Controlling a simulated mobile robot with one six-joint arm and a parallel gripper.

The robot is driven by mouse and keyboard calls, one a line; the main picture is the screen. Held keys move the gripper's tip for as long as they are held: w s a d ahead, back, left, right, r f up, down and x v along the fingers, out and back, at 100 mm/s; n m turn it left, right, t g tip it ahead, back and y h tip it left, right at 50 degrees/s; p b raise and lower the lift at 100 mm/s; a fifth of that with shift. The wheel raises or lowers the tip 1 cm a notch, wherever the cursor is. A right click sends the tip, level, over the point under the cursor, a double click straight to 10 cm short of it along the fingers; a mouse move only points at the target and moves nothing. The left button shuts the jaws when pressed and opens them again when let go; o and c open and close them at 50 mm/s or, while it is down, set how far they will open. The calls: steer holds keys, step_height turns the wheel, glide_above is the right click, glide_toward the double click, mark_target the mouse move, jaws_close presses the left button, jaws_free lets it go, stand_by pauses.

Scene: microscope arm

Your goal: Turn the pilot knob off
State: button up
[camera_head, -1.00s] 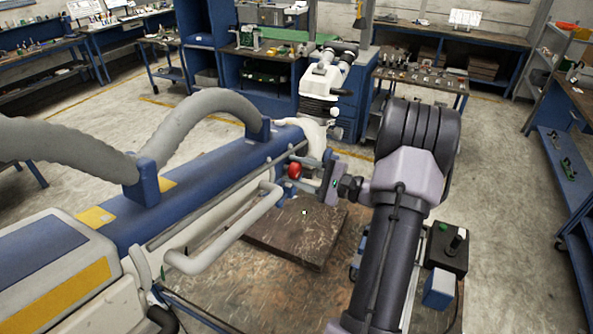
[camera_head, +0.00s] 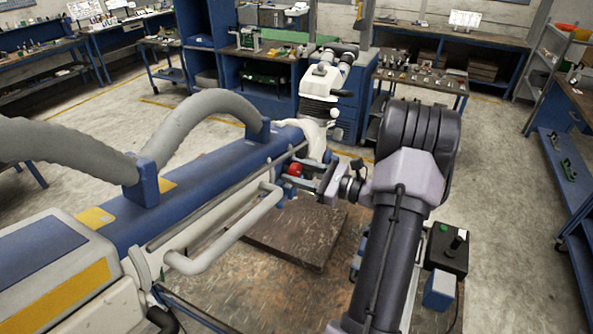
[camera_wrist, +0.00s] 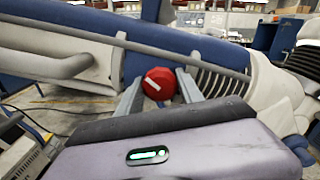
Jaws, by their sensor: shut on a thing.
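The pilot knob (camera_head: 293,170) is a round red knob on the side of the blue and white microscope arm (camera_head: 215,180). My gripper (camera_head: 303,175) reaches the knob from the right in the head view. In the wrist view its two grey fingers (camera_wrist: 160,90) stand on either side of the knob, shut on it. The contact at the knob's far side is hidden.
A white bent handle rail (camera_head: 230,240) runs along the arm's near side, left of my gripper. A dark wooden board (camera_head: 295,235) lies below. The microscope head (camera_head: 325,80) stands behind. A black control box (camera_head: 446,250) is at the right.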

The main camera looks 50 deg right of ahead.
steer(key=m+p, duration=0.1)
steer(key=m, duration=0.3)
steer(key=shift+r, duration=0.1)
steer(key=m+p, duration=0.2)
steer(key=m, duration=0.2)
steer(key=shift+m, duration=0.3)
stand_by(0.5)
steer(key=o, duration=1.4)
steer(key=b+v, duration=0.3)
steer(key=v, duration=1.4)
steer(key=shift+s, duration=0.25)
